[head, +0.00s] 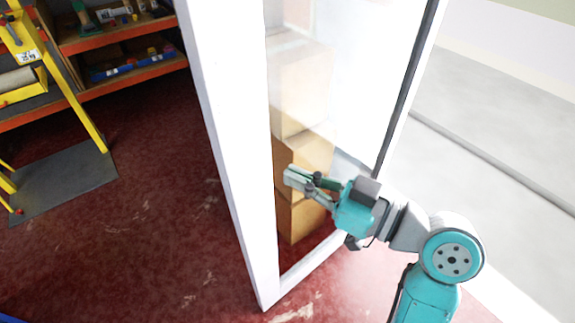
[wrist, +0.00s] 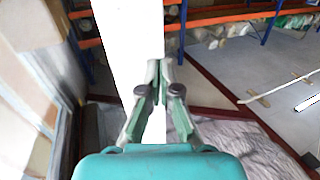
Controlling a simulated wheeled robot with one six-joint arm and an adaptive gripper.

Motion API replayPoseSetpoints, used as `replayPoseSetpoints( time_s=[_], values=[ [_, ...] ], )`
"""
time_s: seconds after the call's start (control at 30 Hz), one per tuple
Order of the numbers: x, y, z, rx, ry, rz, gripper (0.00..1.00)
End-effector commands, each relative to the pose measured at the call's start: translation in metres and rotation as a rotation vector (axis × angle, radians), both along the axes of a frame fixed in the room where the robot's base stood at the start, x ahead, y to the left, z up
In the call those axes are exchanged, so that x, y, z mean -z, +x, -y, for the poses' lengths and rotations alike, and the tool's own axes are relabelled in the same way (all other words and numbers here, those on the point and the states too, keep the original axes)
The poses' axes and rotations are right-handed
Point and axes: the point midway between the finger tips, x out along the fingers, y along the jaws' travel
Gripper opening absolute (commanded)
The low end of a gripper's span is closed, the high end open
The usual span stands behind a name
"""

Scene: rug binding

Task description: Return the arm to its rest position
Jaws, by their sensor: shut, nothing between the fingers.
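My gripper (head: 292,179) is shut and empty. It is in front of a white-framed glass panel (head: 228,120) in the head view, with its fingers pointing left. The arm reaches in from the lower right and is bent at the teal joint. In the wrist view my gripper (wrist: 163,68) shows its fingers meeting at the tips, in line with a white post (wrist: 125,40). I cannot tell whether the fingers touch the frame.
Cardboard boxes (head: 303,155) are stacked behind the glass. Orange shelves (head: 120,35) and a yellow frame (head: 75,100) stand at the left. The red floor (head: 150,240) between them and the panel is clear. In the wrist view, crumpled pale sheeting (wrist: 235,140) lies below right.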

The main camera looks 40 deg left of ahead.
Motion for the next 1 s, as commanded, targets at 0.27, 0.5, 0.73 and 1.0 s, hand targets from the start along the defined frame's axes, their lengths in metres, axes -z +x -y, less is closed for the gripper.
replayPoseSetpoints(
  time_s=[0.27, 0.5, 0.73, 1.0],
  values=[
    [0.0, -0.007, 0.043, 0.003, 0.0, 0.0, 0.0],
    [0.0, -0.011, 0.056, 0.001, 0.001, 0.0, 0.0],
    [0.004, -0.009, 0.057, 0.014, 0.0, -0.012, 0.0],
    [0.058, 0.015, 0.074, 0.238, 0.009, -0.181, 0.0]
  ],
)
